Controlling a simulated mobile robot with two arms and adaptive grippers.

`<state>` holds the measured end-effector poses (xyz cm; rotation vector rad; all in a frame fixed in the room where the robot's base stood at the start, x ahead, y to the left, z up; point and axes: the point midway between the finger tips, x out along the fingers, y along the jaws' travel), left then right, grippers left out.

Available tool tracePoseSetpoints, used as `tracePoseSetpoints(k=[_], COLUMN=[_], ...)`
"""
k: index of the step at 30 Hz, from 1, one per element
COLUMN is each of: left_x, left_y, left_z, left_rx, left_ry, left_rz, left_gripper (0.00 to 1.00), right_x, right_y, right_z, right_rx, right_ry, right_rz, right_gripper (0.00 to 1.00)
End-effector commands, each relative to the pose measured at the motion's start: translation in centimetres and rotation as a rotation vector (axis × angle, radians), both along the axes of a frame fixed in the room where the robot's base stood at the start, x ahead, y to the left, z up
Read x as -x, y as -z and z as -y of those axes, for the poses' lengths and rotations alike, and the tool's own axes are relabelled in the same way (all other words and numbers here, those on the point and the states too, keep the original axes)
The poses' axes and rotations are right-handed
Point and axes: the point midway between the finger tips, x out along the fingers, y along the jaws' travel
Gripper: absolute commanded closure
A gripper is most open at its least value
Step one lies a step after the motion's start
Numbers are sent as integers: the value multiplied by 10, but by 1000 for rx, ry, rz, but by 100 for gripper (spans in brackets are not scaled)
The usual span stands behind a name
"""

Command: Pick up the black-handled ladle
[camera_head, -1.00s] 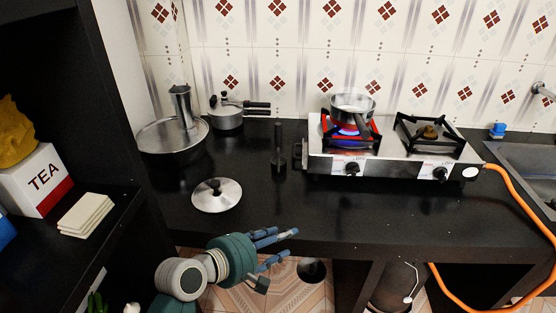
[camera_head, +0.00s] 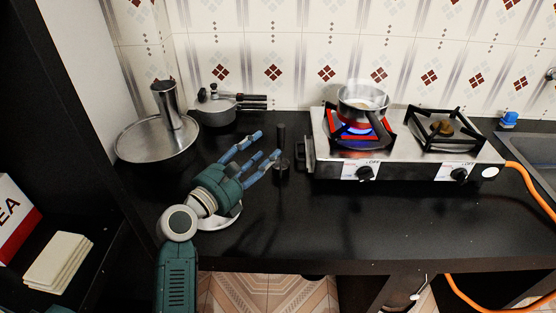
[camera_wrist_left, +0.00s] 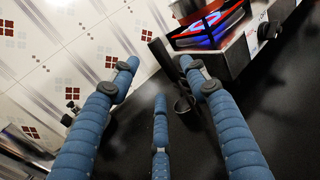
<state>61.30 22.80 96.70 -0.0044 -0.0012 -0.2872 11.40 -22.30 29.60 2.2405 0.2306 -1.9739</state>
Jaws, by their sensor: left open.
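The black-handled ladle (camera_head: 281,138) stands on the black counter left of the stove, its dark handle pointing up. In the left wrist view the ladle (camera_wrist_left: 163,56) shows its handle and its small round bowl, between and beyond my fingers. My left gripper (camera_head: 262,150) is open, with its blue fingers spread toward the ladle from the left. The fingers are close to the ladle; I cannot tell whether any finger touches it. My right gripper is not in view.
The two-burner stove (camera_head: 404,172) stands right of the ladle, with a pot (camera_head: 362,105) over a lit burner. A wide pan (camera_head: 157,142) and a pressure cooker (camera_head: 216,108) stand at the back left. A metal lid (camera_head: 222,220) lies partly under my gripper.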

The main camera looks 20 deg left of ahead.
Motion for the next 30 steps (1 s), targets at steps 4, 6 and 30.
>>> tracePoseSetpoints(k=[4, 6, 30], left_x=[-22, -28, -81], left_y=[-1, -1, -2], left_z=[6, 8, 23], left_rx=[-1, -2, -4], left_ry=[0, 0, 0], left_rz=[1, 2, -1], left_gripper=[54, 54, 68], right_x=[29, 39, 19], right_y=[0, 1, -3], right_z=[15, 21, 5], right_rx=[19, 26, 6], right_ry=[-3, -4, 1], right_rz=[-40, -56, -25], right_gripper=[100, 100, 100])
